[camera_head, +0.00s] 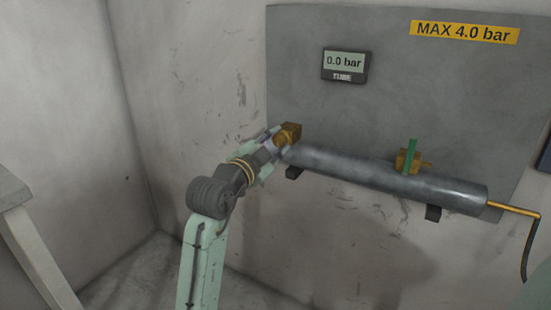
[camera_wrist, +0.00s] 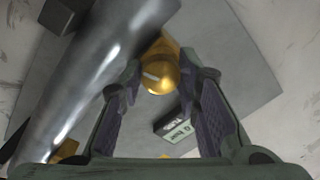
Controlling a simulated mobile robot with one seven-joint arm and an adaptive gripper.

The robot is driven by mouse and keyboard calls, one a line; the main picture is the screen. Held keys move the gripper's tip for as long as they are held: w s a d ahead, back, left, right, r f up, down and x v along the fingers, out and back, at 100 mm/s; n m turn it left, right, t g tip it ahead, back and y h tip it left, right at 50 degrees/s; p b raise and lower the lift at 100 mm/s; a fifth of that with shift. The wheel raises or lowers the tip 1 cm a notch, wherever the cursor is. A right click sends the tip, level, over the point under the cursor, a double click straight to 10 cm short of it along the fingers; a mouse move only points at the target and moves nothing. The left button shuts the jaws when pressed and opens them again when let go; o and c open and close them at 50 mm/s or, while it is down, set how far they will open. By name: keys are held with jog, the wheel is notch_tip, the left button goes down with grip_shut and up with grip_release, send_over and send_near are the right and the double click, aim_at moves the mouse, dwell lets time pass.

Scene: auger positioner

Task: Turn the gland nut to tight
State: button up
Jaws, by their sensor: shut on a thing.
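The gland nut (camera_head: 290,132) is a brass piece at the left end of the grey metal tube (camera_head: 390,172). In the wrist view the brass nut (camera_wrist: 158,72) sits between my fingertips and bears a short pale mark on its face. My gripper (camera_head: 275,143) reaches it from the lower left and is shut on it; in the wrist view the dark finger pads (camera_wrist: 170,80) stand on either side of the nut. Part of the nut is hidden by my fingers in the head view.
A brass valve with a green handle (camera_head: 411,155) sits on top of the tube. A gauge (camera_head: 345,64) reads 0.0 bar, beside a yellow MAX 4.0 bar label (camera_head: 465,32). A bent brass pipe (camera_head: 512,208) leaves the right end. A pale bench (camera_head: 20,230) stands at left.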

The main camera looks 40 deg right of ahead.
jog(key=shift+w+r+m+b, duration=0.1)
jog(key=shift+w+m+b, duration=0.05)
jog(key=shift+m+b, duration=1.95)
jog(key=shift+r+m, duration=0.1)
jog(key=shift+m, duration=0.2)
jog(key=o, duration=0.8)
jog(key=shift+c, duration=0.2)
jog(key=o, duration=0.4)
jog(key=shift+d, duration=0.1)
jog(key=v, duration=1.2)
